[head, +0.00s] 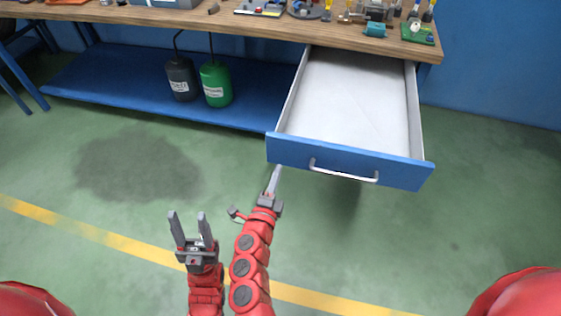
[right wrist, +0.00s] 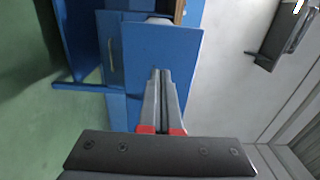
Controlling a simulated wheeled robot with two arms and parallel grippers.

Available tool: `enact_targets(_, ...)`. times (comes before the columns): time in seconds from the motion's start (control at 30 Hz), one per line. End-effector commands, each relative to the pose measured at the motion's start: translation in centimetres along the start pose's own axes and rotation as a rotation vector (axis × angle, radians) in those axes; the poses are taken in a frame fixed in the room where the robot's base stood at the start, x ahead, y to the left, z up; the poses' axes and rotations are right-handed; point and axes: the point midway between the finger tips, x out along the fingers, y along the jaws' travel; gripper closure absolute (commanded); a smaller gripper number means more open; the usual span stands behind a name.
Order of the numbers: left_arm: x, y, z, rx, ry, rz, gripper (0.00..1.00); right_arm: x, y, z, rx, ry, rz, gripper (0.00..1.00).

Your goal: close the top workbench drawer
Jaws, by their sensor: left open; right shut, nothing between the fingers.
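The top workbench drawer (head: 300,151) stands pulled out at the right end of the bench. Its front is blue with a metal handle (head: 343,175), and its pale inside (head: 352,100) looks empty. My right gripper (head: 277,169) is shut and empty, its tips at the lower left part of the drawer front. In the right wrist view its closed fingers (right wrist: 160,72) lie over a blue panel; I cannot tell whether they touch it. My left gripper (head: 188,215) is open and empty, lower left of the right one, over the floor.
The wooden benchtop (head: 235,25) holds several small parts and tools. A black bottle (head: 182,80) and a green bottle (head: 216,84) stand on the blue lower shelf (head: 120,88). The green floor (head: 460,220) around the drawer is clear, with a yellow line (head: 120,243).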

Motion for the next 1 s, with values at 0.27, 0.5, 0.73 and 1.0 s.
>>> enact_targets(0.27, 0.1, 0.0, 0.0, 0.000, 0.000, 0.000, 0.50, 3.9, 0.0, 0.0, -0.002, -0.001, 0.000, 1.00)
enact_targets(0.5, 0.1, 0.0, 0.0, 0.000, 0.000, 0.000, 0.50, 4.6, 0.1, 0.0, -0.003, -0.002, 0.001, 1.00)
enact_targets(0.73, 0.1, 0.0, 0.0, 0.000, 0.000, 0.000, 0.50, 4.6, 0.1, 0.0, -0.002, -0.001, 0.001, 1.00)
enact_targets(1.0, -0.6, 0.0, 0.1, 0.000, 0.000, 0.000, 0.50, 6.5, 0.1, -0.3, 0.000, 0.002, -0.002, 1.00)
